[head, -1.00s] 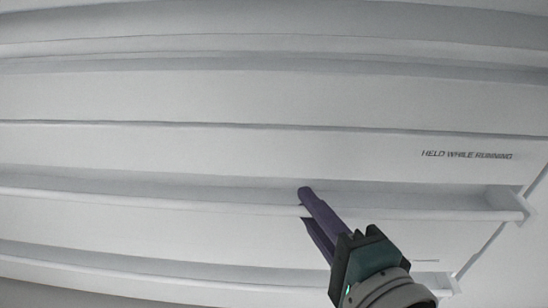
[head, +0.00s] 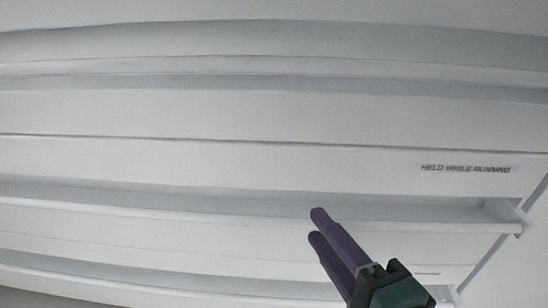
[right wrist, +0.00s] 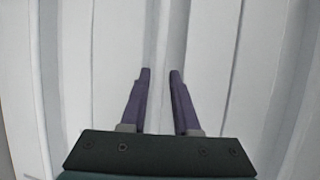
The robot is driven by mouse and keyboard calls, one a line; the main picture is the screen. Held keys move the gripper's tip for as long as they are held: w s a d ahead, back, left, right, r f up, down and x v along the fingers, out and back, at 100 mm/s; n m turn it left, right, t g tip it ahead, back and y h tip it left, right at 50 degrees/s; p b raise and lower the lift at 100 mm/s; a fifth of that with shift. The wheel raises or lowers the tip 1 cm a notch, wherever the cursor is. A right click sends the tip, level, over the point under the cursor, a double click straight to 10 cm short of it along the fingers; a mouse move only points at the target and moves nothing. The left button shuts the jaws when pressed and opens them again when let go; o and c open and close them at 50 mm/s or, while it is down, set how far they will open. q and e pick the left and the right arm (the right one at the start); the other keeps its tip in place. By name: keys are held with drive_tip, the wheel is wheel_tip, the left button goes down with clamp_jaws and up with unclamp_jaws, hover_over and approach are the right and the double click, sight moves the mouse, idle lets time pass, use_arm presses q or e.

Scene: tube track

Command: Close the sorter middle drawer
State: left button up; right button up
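The white sorter (head: 200,160) fills the head view with long horizontal fronts. One drawer (head: 420,226), below the panel lettered "HELD WHILE RUNNING", stands out from the face; its open top and right end show. I take it for the middle drawer, but cannot be sure. My right gripper (head: 317,226) has purple fingers, slightly apart and empty, overlapping this drawer's front edge in the picture. Whether they touch it I cannot tell. My left gripper is out of view.
Another ledge or drawer (head: 100,277) juts out lower down, partly hidden at the right by my right gripper. The upper fronts look closed. The sorter's right edge (head: 490,262) shows at the lower right.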

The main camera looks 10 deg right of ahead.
drive_tip(key=p+v, duration=0.1)
drive_tip(key=v, duration=0.5)
drive_tip(key=shift+s, duration=0.25)
